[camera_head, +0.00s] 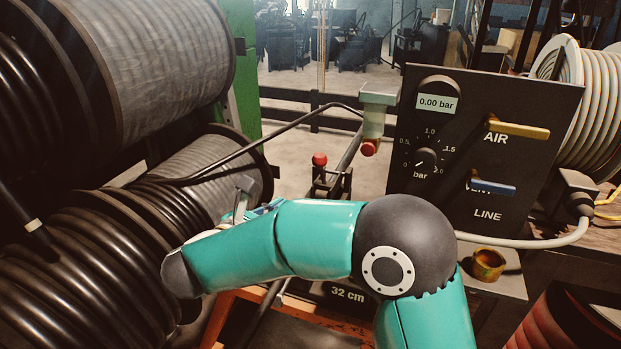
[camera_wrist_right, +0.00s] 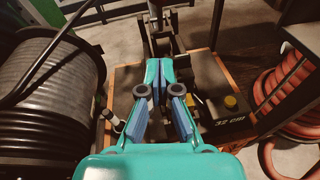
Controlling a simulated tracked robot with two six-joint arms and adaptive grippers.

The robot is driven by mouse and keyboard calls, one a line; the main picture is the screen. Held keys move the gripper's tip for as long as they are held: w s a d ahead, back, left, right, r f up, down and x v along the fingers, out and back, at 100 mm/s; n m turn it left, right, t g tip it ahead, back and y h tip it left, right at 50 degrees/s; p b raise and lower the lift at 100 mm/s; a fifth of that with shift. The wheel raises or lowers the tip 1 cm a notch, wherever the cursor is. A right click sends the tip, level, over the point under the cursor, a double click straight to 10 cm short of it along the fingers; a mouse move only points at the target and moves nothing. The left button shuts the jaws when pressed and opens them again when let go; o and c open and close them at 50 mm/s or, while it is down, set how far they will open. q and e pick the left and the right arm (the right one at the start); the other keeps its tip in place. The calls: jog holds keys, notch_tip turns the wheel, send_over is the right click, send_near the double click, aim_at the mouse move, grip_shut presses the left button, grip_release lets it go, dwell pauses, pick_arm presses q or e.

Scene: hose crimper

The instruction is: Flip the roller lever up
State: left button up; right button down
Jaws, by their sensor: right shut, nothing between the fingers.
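A small lever with a red ball knob (camera_head: 320,159) stands upright on a black bracket (camera_head: 332,184) beyond my right arm in the head view. In the right wrist view a dark forked bracket (camera_wrist_right: 158,30) stands just beyond the fingertips. I cannot tell for sure which part is the roller lever. My right gripper (camera_wrist_right: 158,70) has its teal and blue fingers together, empty, over the orange-edged bench. In the head view my teal right arm hides most of that gripper and the bench below. My left gripper is not in view.
Large black hose reels (camera_head: 90,250) fill the left. A black control panel (camera_head: 480,150) reading 0.00 bar stands right, with yellow AIR and blue handles. A small brass cup (camera_head: 488,264) sits below it. A red hose coil (camera_wrist_right: 290,90) lies right of the bench (camera_wrist_right: 115,85).

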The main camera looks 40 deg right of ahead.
jog(key=shift+d, duration=0.1)
jog(key=p+x, duration=0.1)
jog(key=x, duration=0.8)
jog(key=shift+d, duration=0.25)
jog(key=d, duration=0.1)
jog(key=w+d+r, duration=0.1)
jog(key=d+r+p, duration=0.1)
jog(key=shift+w+d, duration=0.2)
jog(key=shift+w, duration=0.15)
jog(key=shift+r, duration=0.15)
